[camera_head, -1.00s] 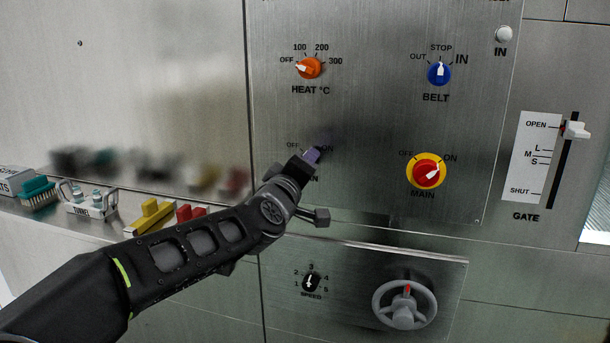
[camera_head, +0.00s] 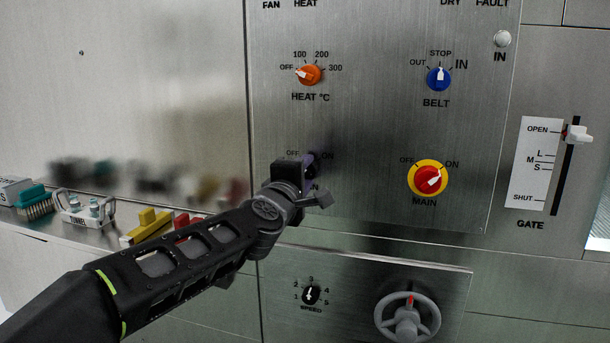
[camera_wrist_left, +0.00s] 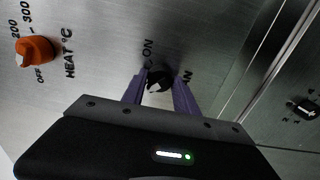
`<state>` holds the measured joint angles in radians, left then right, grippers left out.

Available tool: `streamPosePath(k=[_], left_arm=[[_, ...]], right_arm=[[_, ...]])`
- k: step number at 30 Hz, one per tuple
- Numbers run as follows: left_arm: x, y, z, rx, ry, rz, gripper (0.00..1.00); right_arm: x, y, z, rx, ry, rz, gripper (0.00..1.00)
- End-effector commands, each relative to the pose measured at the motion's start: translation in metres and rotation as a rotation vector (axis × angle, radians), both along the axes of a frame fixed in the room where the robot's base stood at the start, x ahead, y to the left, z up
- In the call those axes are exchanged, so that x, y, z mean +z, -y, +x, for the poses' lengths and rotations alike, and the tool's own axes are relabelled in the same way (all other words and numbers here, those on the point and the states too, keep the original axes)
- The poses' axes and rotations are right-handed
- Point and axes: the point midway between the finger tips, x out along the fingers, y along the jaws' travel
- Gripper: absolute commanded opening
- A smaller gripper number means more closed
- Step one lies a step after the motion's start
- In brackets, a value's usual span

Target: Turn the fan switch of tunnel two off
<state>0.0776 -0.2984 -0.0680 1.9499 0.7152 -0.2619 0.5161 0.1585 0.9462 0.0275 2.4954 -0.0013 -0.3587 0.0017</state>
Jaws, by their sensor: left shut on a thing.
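The fan switch is a black rotary knob with a white mark, clearest in the left wrist view (camera_wrist_left: 155,82). It sits between OFF and ON labels on the steel panel (camera_head: 370,130), below the orange heat knob (camera_head: 309,75). My left gripper (camera_head: 310,165) is at the knob; its purple fingers stand on both sides of it and are shut on it, as the left wrist view also shows (camera_wrist_left: 158,88). The gripper hides most of the knob and part of the FAN label in the head view. I cannot tell exactly where the knob points. My right gripper is not in view.
The blue belt knob (camera_head: 439,79), the red-and-yellow main switch (camera_head: 428,179) and the gate lever (camera_head: 578,134) are to the right. The speed knob (camera_head: 311,295) and grey handwheel (camera_head: 407,316) are below. Brushes and blocks lie on a ledge (camera_head: 100,237) at left.

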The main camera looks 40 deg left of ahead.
Motion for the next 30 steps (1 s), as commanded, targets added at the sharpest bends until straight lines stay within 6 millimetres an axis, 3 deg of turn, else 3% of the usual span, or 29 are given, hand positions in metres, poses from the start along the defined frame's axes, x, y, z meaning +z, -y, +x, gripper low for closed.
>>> streamPosePath(k=[8,9,16,25,30], left_arm=[[0.000,0.000,0.000,0.000,0.001,-0.002,0.00],[0.000,0.000,0.000,0.000,0.001,-0.002,0.37],[0.000,0.000,0.000,0.000,0.000,-0.001,0.56],[0.000,0.000,-0.001,0.000,0.000,0.000,0.57],[0.002,0.004,-0.013,0.000,0.002,0.000,0.57]], right_arm=[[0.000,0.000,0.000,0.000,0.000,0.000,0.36],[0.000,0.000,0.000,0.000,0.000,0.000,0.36],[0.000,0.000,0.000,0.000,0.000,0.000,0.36],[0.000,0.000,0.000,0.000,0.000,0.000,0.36],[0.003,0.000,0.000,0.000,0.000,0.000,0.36]])
